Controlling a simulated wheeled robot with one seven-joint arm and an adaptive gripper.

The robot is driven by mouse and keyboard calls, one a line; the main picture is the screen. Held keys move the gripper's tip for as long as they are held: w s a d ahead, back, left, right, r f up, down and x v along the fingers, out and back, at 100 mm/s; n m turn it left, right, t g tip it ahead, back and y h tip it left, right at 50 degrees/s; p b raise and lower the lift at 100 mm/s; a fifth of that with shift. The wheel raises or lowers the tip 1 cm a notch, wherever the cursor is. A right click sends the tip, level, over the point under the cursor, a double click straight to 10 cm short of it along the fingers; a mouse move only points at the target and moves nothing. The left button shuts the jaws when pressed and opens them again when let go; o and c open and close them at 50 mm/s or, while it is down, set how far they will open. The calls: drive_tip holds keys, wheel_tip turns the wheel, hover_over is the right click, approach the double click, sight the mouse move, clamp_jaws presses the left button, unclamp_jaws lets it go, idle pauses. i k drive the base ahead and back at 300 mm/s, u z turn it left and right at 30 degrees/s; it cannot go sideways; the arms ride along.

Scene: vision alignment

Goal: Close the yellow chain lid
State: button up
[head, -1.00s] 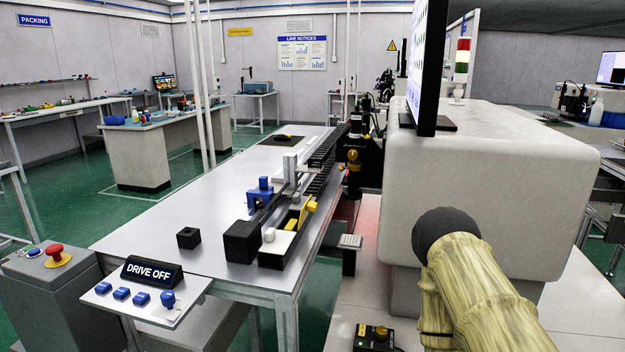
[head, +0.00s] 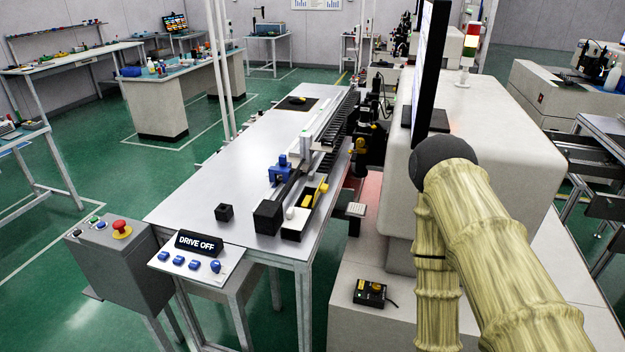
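A small yellow piece (head: 321,190), which looks like the yellow chain lid, sits at the near right end of the long steel bench (head: 235,170). It stands beside a black and white block (head: 294,226) and seems tilted up; its hinge and exact angle are too small to make out. A black cable chain (head: 335,120) runs along the bench's right side behind it. My arm shows at the right, pale and bamboo-patterned with a dark round joint. My gripper is not in view.
A blue clamp (head: 281,170) and a black block (head: 267,217) stand close left of the yellow piece. A DRIVE OFF panel (head: 198,250) and a grey box with a red button (head: 121,229) are in front. A large pale machine housing (head: 490,120) stands right.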

sight(322, 188)
drive_tip(key=u, duration=1.9)
drive_tip(key=k, duration=0.85)
drive_tip(key=z, duration=0.85)
drive_tip(key=i, duration=1)
